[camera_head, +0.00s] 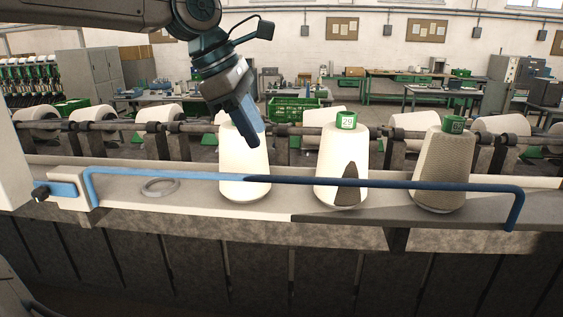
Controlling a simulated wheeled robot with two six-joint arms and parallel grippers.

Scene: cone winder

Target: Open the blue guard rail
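The blue guard rail (290,181) runs across the front of the machine ledge, passing in front of three yarn cones. Its left end meets a pale hinge block (70,188); its right end bends down at the ledge's front edge. My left gripper (252,140) comes down from the top left, pointing down in front of the upper part of the left cone (244,170). It is above the rail and looks apart from it. The fingers overlap side-on, so their opening is unclear. My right gripper is out of view.
The middle white cone (330,160) has a dark patch and a green tag. A grey-brown cone (441,170) stands at right. A grey ring (160,187) lies on the ledge (200,205) at left. A shaft with white rolls runs behind. Workbenches stand farther back.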

